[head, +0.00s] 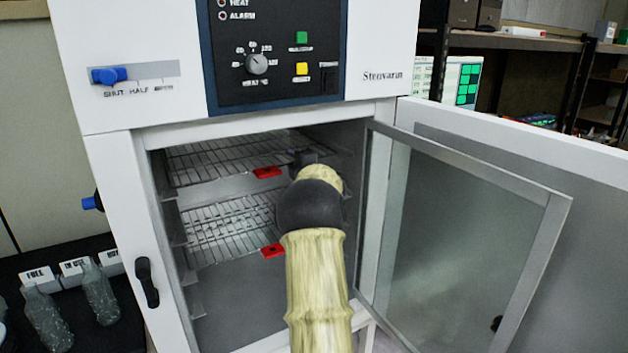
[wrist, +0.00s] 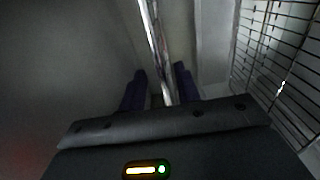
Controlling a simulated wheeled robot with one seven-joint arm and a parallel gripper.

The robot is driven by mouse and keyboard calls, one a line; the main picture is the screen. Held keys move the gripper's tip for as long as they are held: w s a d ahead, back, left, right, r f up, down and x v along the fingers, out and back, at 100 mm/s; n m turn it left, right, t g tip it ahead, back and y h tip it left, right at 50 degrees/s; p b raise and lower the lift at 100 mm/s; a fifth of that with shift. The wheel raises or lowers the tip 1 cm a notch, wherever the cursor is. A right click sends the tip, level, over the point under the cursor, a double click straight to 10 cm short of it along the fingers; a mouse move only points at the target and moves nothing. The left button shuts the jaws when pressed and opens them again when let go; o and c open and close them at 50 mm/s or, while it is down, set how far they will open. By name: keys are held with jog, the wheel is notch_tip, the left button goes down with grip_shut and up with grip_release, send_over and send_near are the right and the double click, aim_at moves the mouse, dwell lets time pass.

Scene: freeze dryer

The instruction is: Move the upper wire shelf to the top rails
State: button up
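The upper wire shelf (head: 215,155) lies level inside the open cabinet, with a red tag (head: 267,172) on its front edge. My gripper (wrist: 160,90) reaches into the cabinet at the upper shelf's right front; my arm hides most of it in the head view. In the wrist view its two dark fingers stand apart on either side of a shiny metal bar (wrist: 153,35), with a gap visible beside the bar. I cannot tell for sure which shelf this bar belongs to. A wire grid (wrist: 285,60) shows at the right there. The top rails are not clearly visible.
The lower wire shelf (head: 225,225) sits below, with its own red tag (head: 273,251). Bracket-like rails (head: 193,285) show on the left inner wall. The glazed door (head: 455,240) stands open at right. The space under the lower shelf looks empty. Bottles (head: 98,290) stand outside at left.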

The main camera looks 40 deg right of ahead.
jog(key=b+v, duration=0.2)
jog(key=v, duration=1.1)
jog(key=shift+s+b, duration=0.3)
jog(key=a+f+m+g, duration=0.4)
jog(key=a+f+m, duration=0.25)
jog(key=a, duration=0.45)
jog(key=a+f+m+g, duration=0.3)
jog(key=a+f+m, duration=0.3)
jog(key=a, duration=0.5)
jog(key=s+a+f+m+g+y, duration=0.15)
jog(key=s+a+f+g, duration=0.25)
jog(key=s+a+f, duration=0.55)
jog(key=s+a+f+m+g+y+p, duration=0.1)
jog(key=s+a+g+y, duration=0.25)
jog(key=s+a, duration=0.65)
notch_tip(320, 180, up, 13)
jog(key=h+p, duration=0.1)
jog(key=p, duration=1.1)
jog(key=shift+w+d+f+p, duration=0.15)
jog(key=shift+w+d+p, duration=0.1)
jog(key=shift+p, duration=0.1)
